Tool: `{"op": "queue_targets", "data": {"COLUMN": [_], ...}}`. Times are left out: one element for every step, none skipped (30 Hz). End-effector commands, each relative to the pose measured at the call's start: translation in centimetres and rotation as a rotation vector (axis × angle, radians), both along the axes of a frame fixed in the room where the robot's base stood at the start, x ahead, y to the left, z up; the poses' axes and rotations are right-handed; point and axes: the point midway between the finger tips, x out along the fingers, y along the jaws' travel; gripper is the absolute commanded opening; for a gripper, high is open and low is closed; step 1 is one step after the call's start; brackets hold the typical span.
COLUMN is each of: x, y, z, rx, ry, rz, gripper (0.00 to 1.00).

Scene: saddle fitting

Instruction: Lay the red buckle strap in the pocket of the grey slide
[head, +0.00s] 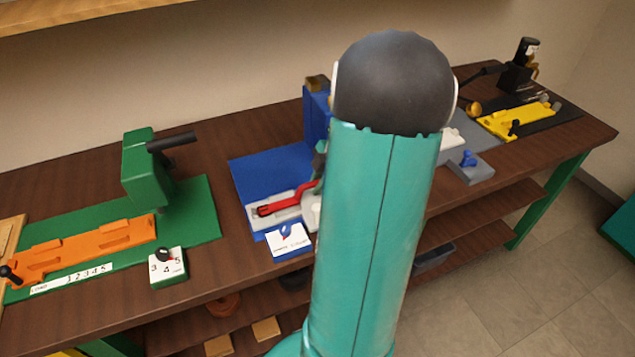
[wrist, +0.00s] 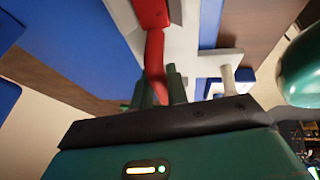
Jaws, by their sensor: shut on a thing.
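The red buckle strap (head: 287,201) shows in the head view, with a dark part at its left end and a bend up toward my gripper at its right. Its left part is over the pale grey slide (head: 254,222); whether it rests down in the pocket I cannot tell. In the wrist view my gripper (wrist: 158,88) is shut on the near end of the strap (wrist: 154,45). The grey slide (wrist: 183,45) lies beyond the fingers there. My arm hides most of the gripper and the slide's right part in the head view.
The slide is on a blue base plate (head: 262,170) with a blue upright (head: 316,112) behind. A green station with an orange slide (head: 90,247) is left; a yellow slide (head: 518,120) is far right. Bare wood lies between the stations.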

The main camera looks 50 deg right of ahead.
Motion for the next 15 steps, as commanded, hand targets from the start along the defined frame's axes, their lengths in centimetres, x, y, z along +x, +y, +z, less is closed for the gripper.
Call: {"op": "queue_targets", "data": {"x": [0.01, 0.01, 0.01, 0.01, 0.01, 0.01, 0.01, 0.0, 0.0, 0.01, 0.01, 0.01, 0.01, 0.01, 0.01], "y": [-0.02, -0.01, -0.01, -0.01, -0.01, 0.0, 0.0, 0.01, 0.02, 0.01, 0.02, 0.02, 0.02, 0.02, 0.02], "z": [-0.02, 0.01, 0.03, 0.03, 0.03, 0.01, -0.05, -0.14, -0.27, -0.22, -0.21, -0.2, -0.2, -0.2, -0.2], "rx": [0.0, 0.0, 0.0, 0.0, 0.0, 0.0, 0.0, 0.0, 0.001, 0.0, 0.0, 0.0, 0.0, 0.0, 0.0], "ry": [-0.001, -0.001, -0.001, -0.001, -0.001, -0.001, -0.001, 0.0, 0.0, 0.0, 0.0, 0.0, 0.0, 0.0, 0.0], "rz": [0.0, 0.0, 0.0, 0.0, 0.0, 0.0, 0.0, 0.0, -0.001, 0.0, 0.0, 0.0, 0.0, 0.0, 0.0], "gripper": [0.0, 0.0, 0.0, 0.0, 0.0, 0.0, 0.0, 0.0, 0.0, 0.21, 0.27, 0.35, 0.37, 0.37, 0.37]}}
